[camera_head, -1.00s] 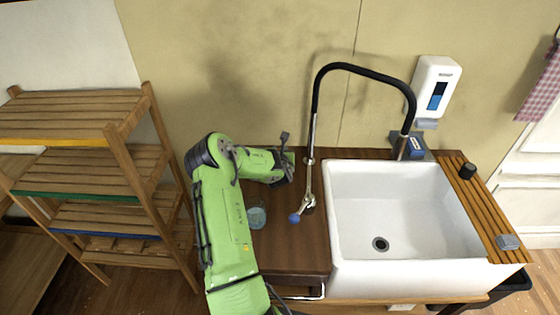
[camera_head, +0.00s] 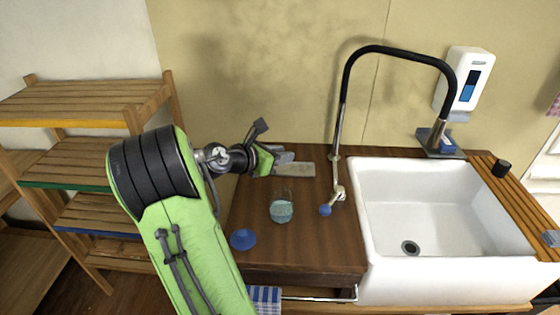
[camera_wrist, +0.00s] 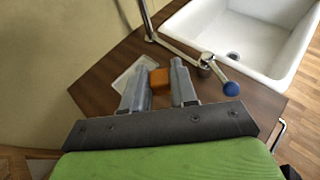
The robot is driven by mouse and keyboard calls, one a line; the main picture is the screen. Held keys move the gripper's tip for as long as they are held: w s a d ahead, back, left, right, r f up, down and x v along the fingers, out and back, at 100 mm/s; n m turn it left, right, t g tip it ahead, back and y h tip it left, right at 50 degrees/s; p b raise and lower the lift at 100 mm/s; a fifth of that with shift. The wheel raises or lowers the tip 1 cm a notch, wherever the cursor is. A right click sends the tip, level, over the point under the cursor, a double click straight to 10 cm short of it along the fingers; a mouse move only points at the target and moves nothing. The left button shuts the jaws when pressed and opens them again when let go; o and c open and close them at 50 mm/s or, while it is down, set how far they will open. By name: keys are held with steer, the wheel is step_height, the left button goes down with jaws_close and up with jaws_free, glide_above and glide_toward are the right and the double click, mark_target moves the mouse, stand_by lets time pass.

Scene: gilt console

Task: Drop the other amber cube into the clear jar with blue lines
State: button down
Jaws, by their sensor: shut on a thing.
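My gripper (camera_wrist: 159,85) is shut on an amber cube (camera_wrist: 160,79), which sits between the fingertips in the wrist view. In the head view my gripper (camera_head: 281,160) is over the back left of the dark wooden counter, and the cube cannot be made out there. The clear jar with blue lines (camera_head: 282,209) stands upright on the counter, nearer the front than my gripper and apart from it. The jar is not seen in the wrist view. No second amber cube can be made out.
A pale flat piece (camera_head: 299,169) lies on the counter beside my gripper. A blue round thing (camera_head: 243,239) lies front left of the jar. The tap's blue-ended handle (camera_head: 326,210) is right of the jar, before the white sink (camera_head: 372,235). Wooden shelves (camera_head: 85,145) stand left.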

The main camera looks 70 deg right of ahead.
steer(key=f+b, duration=0.3)
steer(key=b, duration=0.2)
steer(key=f+b, duration=0.2)
steer(key=b, duration=0.1)
steer(key=shift+s+a+f, duration=0.15)
steer(key=shift+a+f, duration=0.2)
steer(key=shift+r, duration=0.1)
steer(key=c, duration=0.9)
jaws_free()
steer(key=shift+o, duration=0.2)
steer(key=p+v, duration=0.5)
steer(key=v, duration=1)
steer(key=shift+w+a, duration=0.25)
steer(key=shift+w, duration=0.05)
steer(key=shift+r, duration=0.1)
